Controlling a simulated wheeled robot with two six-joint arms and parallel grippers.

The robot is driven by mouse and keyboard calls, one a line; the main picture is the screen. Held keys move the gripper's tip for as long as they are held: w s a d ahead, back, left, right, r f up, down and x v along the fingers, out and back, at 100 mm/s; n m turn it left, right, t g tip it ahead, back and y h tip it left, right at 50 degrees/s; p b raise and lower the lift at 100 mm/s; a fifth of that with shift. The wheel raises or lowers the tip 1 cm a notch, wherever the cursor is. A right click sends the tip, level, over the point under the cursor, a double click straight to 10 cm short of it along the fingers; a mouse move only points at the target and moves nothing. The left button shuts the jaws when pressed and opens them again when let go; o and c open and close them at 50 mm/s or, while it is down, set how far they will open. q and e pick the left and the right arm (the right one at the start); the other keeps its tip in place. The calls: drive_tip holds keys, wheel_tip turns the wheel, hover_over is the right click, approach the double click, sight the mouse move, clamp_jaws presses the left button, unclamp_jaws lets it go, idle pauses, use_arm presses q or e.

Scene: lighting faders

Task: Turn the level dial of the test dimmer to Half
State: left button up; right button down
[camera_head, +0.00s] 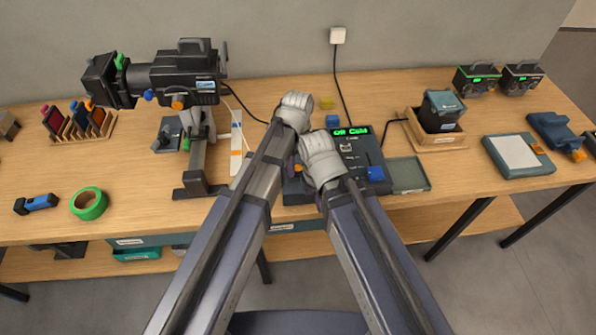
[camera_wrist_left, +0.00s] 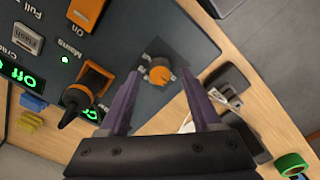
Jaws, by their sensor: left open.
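The test dimmer (camera_head: 357,150) is a dark box on the bench with a green display that seems to read "Off Cold". In the left wrist view, its panel (camera_wrist_left: 135,45) shows a small round orange dial (camera_wrist_left: 158,72) with marks around it, too small to read. My left gripper (camera_wrist_left: 160,76) is open, its two purple fingers apart on either side of that dial. I cannot tell whether they touch it. In the head view, my left wrist (camera_head: 296,110) hides most of this. My right wrist (camera_head: 320,160) is over the dimmer's front-left part; its fingers are hidden.
The panel also carries an orange and black handle (camera_wrist_left: 90,85) and an orange switch (camera_wrist_left: 86,12). A stage lamp (camera_head: 180,75) on a stand is left of the dimmer. A wooden tray (camera_head: 435,132) with a dark device and a flat green tray (camera_head: 408,174) lie to the right.

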use_arm(q)
drive_tip(key=shift+f, duration=0.5)
drive_tip(key=shift+r, duration=0.1)
drive_tip(key=shift+c, duration=0.3)
clamp_jaws()
